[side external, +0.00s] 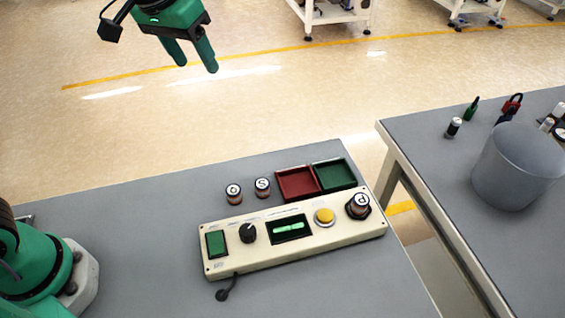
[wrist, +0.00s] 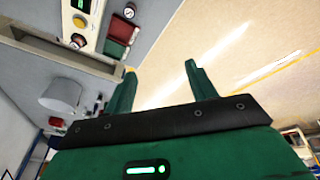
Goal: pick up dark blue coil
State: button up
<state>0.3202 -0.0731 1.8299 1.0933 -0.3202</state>
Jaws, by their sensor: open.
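No coil shows as clearly dark blue. Two small coils with white marked tops, one (side external: 233,194) and another (side external: 262,188), stand upright behind the control panel. A third coil with a marked top (side external: 359,206) stands at the panel's right end. My gripper (side external: 196,66) is open and empty, high above the floor beyond the table and well away from the coils. Its two green fingers also show apart in the wrist view (wrist: 160,69).
The cream control panel (side external: 290,248) lies on the grey table. A red tray (side external: 297,184) and a green tray (side external: 335,175) sit behind it. The bucket (side external: 515,170) stands on a second table, across a gap.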

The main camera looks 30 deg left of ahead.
jog(key=w+d+f+g, duration=0.1)
jog(key=w+d+f, duration=0.1)
jog(key=w+d, duration=0.45)
jog(key=g+y, duration=0.1)
jog(key=g, duration=0.1)
send_over(361, 199)
jog(key=f, duration=1.4)
jog(key=shift+w+a+f, duration=0.2)
jog(key=shift+a, duration=0.05)
jog(key=shift+d+f, duration=0.2)
jog(key=shift+f, duration=1.3)
jog(key=shift+s+f, duration=0.15)
jog(key=shift+f, duration=1.15)
jog(key=shift+s+f, duration=0.1)
jog(key=shift+f, duration=1.2)
